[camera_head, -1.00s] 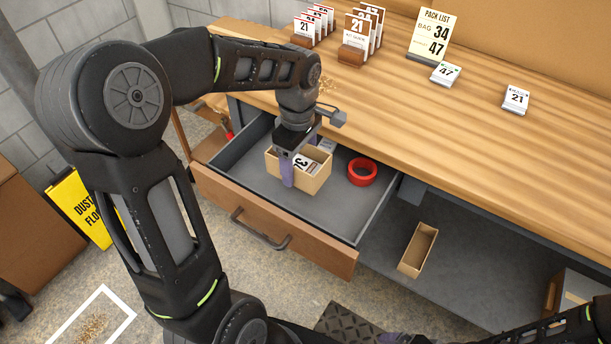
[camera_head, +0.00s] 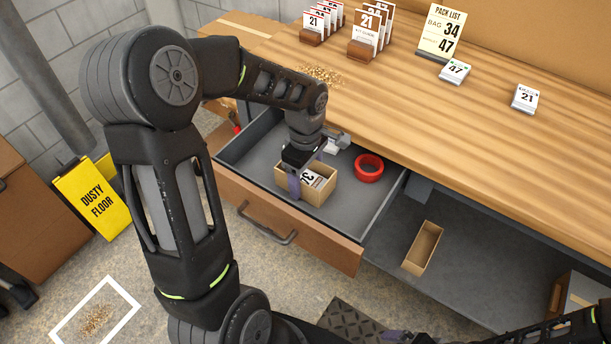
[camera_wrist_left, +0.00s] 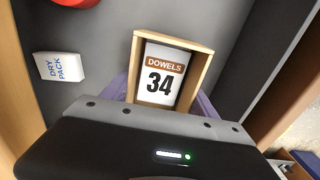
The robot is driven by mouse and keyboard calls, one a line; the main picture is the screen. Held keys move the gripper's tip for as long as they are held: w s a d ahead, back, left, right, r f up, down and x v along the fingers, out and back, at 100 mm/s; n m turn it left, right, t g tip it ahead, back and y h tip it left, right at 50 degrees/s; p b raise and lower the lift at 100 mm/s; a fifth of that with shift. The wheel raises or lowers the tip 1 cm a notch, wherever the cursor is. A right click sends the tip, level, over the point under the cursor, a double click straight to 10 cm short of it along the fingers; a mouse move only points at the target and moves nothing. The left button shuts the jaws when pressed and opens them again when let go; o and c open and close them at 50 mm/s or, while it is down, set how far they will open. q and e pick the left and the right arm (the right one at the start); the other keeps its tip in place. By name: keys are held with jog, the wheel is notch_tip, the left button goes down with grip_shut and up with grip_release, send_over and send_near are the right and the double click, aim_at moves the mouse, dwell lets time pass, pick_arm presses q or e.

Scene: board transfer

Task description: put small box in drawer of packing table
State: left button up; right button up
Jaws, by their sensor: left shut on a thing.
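The small box (camera_head: 319,191), a tan open-topped box holding a card marked 34, is inside the open drawer (camera_head: 345,212) of the packing table (camera_head: 480,130). My left gripper (camera_head: 306,172) is shut on it, with a purple finger against its near-left side. In the left wrist view the box (camera_wrist_left: 202,75) shows its "DOWELS 34" card between the purple fingers. I cannot tell whether its underside touches the drawer floor. My right gripper (camera_head: 397,337) shows only partly at the bottom edge; its jaws are unclear.
A red tape ring (camera_head: 369,168) lies in the drawer to the right of the box. A white dry pack (camera_wrist_left: 60,67) lies in the drawer too. Another tan box (camera_head: 423,248) sits on the lower shelf. Card stands (camera_head: 362,50) and a pack list (camera_head: 441,30) stand on the tabletop.

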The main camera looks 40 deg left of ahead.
pick_arm(q)
jog(key=shift+f, duration=0.1)
jog(key=o, duration=1.4)
jog(key=shift+c, duration=0.2)
notch_tip(320, 180, up, 12)
jog(key=shift+p, duration=0.3)
